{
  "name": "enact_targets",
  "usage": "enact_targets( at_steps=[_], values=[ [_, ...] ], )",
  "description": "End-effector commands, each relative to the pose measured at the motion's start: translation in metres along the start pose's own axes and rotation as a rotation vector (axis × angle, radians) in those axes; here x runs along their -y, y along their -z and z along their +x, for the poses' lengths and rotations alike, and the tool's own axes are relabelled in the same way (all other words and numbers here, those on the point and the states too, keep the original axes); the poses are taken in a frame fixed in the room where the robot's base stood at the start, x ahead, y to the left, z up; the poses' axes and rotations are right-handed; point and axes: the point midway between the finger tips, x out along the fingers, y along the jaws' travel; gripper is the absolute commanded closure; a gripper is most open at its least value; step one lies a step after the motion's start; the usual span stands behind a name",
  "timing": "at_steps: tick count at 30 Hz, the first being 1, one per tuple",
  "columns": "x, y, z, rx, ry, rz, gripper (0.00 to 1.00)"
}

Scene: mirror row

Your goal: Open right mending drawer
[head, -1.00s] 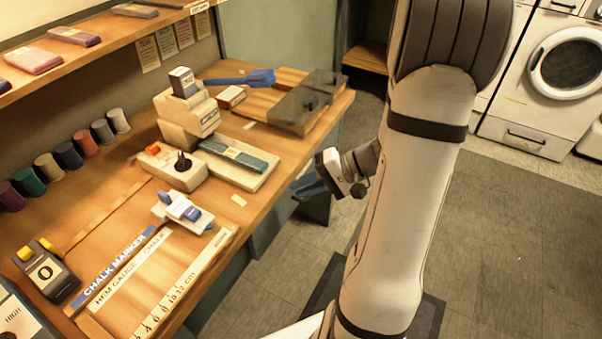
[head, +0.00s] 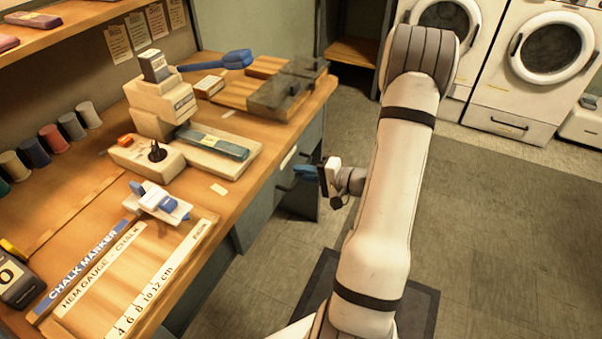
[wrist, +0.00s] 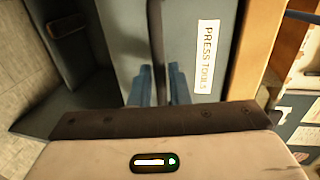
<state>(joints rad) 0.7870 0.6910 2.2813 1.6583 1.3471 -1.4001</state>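A grey-blue drawer front labelled "PRESS TOOLS" (wrist: 200,20) fills the middle of the wrist view. In the head view this drawer front (head: 309,138) is under the right end of the wooden workbench. A dark bar handle (wrist: 156,40) runs up the drawer front. My gripper (wrist: 160,82) is at the handle, with one blue finger on each side of it. Whether the fingers press on the handle cannot be told. The drawer looks closed.
Another dark handle (wrist: 68,25) shows on a grey face at the left of the wrist view. The bench top (head: 215,215) holds a sewing machine (head: 165,105), a ruler and other tools. Washing machines (head: 545,50) stand at the back right. The floor (head: 480,230) to the right is clear.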

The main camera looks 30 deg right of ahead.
Motion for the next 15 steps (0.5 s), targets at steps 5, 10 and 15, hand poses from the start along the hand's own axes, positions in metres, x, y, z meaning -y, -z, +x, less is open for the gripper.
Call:
enact_targets(
  at_steps=[5,10,15],
  values=[
    [0.0002,-0.0002,0.0088,0.001,0.000,-0.001,0.84],
    [0.0003,-0.0003,0.0091,0.001,0.000,-0.001,0.84],
    [0.0004,-0.0004,0.0091,0.001,0.000,-0.001,0.94]
  ],
)
